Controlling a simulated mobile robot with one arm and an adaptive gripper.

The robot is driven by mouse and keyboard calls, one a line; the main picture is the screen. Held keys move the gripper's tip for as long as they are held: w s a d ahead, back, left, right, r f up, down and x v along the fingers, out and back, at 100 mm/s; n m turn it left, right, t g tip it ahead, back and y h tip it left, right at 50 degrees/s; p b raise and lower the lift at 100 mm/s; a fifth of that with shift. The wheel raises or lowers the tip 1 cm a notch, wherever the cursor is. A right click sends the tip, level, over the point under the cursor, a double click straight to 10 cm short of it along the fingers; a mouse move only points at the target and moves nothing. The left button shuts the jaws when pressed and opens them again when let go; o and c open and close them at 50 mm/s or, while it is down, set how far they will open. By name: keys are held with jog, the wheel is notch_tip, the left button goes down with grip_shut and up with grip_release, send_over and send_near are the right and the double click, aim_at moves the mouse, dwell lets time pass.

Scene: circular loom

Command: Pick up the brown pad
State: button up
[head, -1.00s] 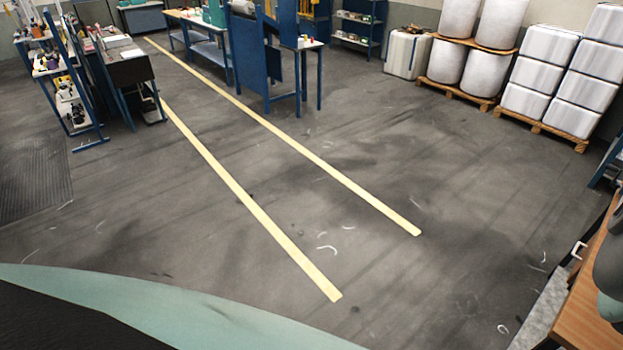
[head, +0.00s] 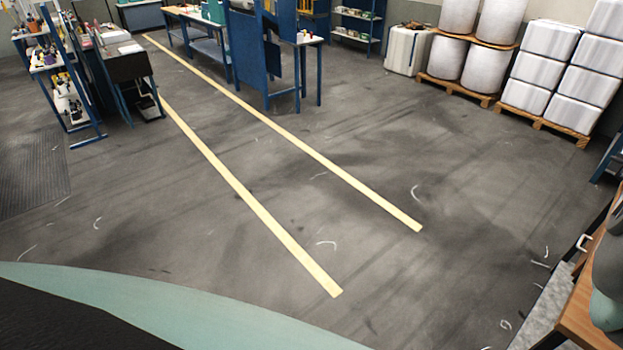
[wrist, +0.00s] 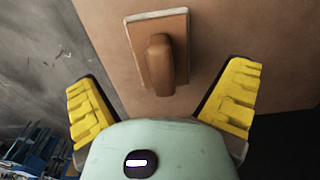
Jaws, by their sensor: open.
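The brown pad (wrist: 143,66) shows in the wrist view, a flat rectangular plate with a rounded brown handle (wrist: 160,62) on its face. It lies on a brown wooden surface (wrist: 235,35), between and beyond the yellow fingers of my gripper (wrist: 165,100). My gripper is open and empty, its fingers spread to either side of the handle and apart from it. In the head view the pad and my fingers are not visible; only part of my arm shows at the right edge, over a wooden-topped bench (head: 583,320).
The floor (head: 300,210) with two yellow lines is clear in the middle. White wrapped blocks (head: 545,80) on pallets stand at the back right. Blue-framed workbenches (head: 215,45) stand at the back, and a cluttered rack (head: 60,85) at the left.

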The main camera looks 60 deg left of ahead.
jog(key=shift+f+p, duration=0.25)
jog(key=shift+p, duration=0.5)
jog(key=shift+d+f+p, duration=0.1)
jog(key=shift+f+p, duration=0.45)
jog(key=shift+f, duration=0.7)
jog(key=shift+c, duration=0.2)
jog(key=shift+w, duration=0.1)
jog(key=c, duration=1.3)
jog(key=shift+r, duration=0.1)
jog(key=shift+c, duration=0.2)
jog(key=shift+w+r+b, duration=0.15)
jog(key=shift+r+b, duration=0.3)
jog(key=shift+b, duration=0.1)
notch_tip(320, 180, up, 7)
jog(key=b, duration=0.6)
jog(key=shift+f, duration=0.1)
jog(key=shift+s+r+b, duration=0.2)
jog(key=shift+r+b, duration=0.3)
jog(key=shift+r, duration=0.6)
